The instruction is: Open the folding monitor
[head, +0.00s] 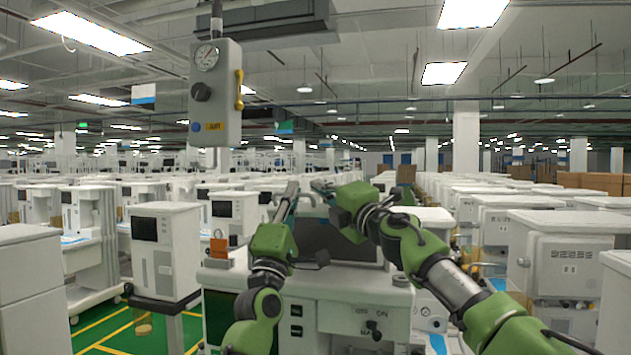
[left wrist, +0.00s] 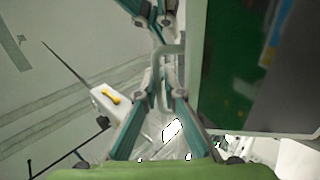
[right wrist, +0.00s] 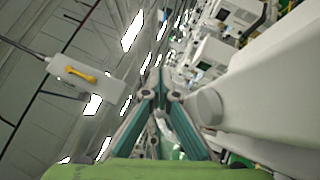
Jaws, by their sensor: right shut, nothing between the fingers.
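The folding monitor (head: 340,240) is a dark panel on the white cart in the middle of the head view. In the left wrist view its dark, partly green face (left wrist: 245,65) fills the right side. A grey U-shaped handle (left wrist: 159,92) stands out from its edge. My left gripper (head: 293,190) is at this handle, with the bar between or directly in front of its fingers; whether they clamp it is unclear. My right gripper (head: 322,190) is shut and empty, close to the left one. In the right wrist view its fingertips (right wrist: 160,75) are together beside a pale panel.
A grey control box (head: 215,95) with a gauge and yellow handle hangs at upper left. White carts stand on both sides, including one at left (head: 165,250) and one at right (head: 560,265). Green floor with yellow lines (head: 115,335) shows at lower left.

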